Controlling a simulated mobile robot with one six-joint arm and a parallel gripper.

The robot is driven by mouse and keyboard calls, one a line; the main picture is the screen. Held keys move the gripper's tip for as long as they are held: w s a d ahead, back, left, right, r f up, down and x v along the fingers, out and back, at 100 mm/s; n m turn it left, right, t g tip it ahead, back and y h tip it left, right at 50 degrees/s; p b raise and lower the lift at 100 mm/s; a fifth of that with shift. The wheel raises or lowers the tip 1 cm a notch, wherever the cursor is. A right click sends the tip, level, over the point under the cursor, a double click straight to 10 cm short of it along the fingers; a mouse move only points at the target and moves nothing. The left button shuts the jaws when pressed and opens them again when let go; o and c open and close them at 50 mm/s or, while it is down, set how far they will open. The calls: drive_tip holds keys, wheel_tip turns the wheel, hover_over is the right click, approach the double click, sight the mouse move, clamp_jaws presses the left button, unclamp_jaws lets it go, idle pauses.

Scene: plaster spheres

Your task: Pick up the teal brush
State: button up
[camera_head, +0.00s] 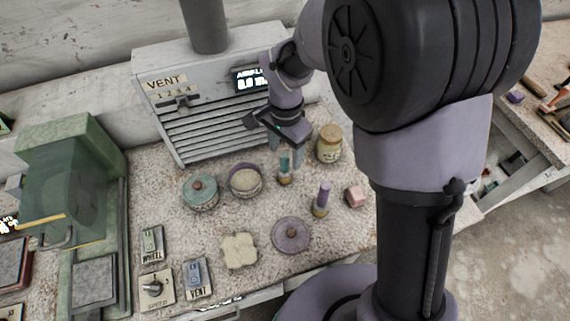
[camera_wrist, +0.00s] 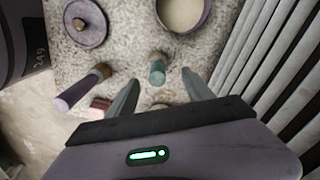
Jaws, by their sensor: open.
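The teal brush (camera_head: 284,163) stands upright on the speckled worktop, with a teal handle above a tan lower part. In the wrist view the teal brush (camera_wrist: 157,70) shows from above, between the fingertips in the picture. My gripper (camera_head: 285,150) is open, pointing down just above the brush. In the wrist view my gripper (camera_wrist: 161,79) has one finger on each side of the brush and nothing held. I cannot tell whether the fingertips reach down past the handle's top.
A purple brush (camera_head: 322,197), a pink block (camera_head: 355,196) and a lidded jar (camera_head: 329,145) stand to the right. A purple bowl (camera_head: 244,181) and a teal lidded pot (camera_head: 200,191) are to the left. A purple lid (camera_head: 292,235) lies in front. The slatted vent unit (camera_head: 205,130) rises behind.

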sight(284, 171)
wheel_tip(284, 171, down, 3)
drive_tip(key=shift+r+b, duration=0.1)
drive_tip(key=shift+b, duration=0.2)
drive_tip(key=f+b, duration=0.2)
drive_tip(key=f, duration=0.1)
drive_tip(key=f+b, duration=0.1)
drive_tip(key=f, duration=0.1)
drive_tip(key=shift+s+a+f, duration=0.15)
drive_tip(key=shift+s+f, duration=0.05)
drive_tip(key=shift+s, duration=0.1)
drive_tip(key=shift+r, duration=0.15)
drive_tip(key=shift+c, duration=1.1)
clamp_jaws()
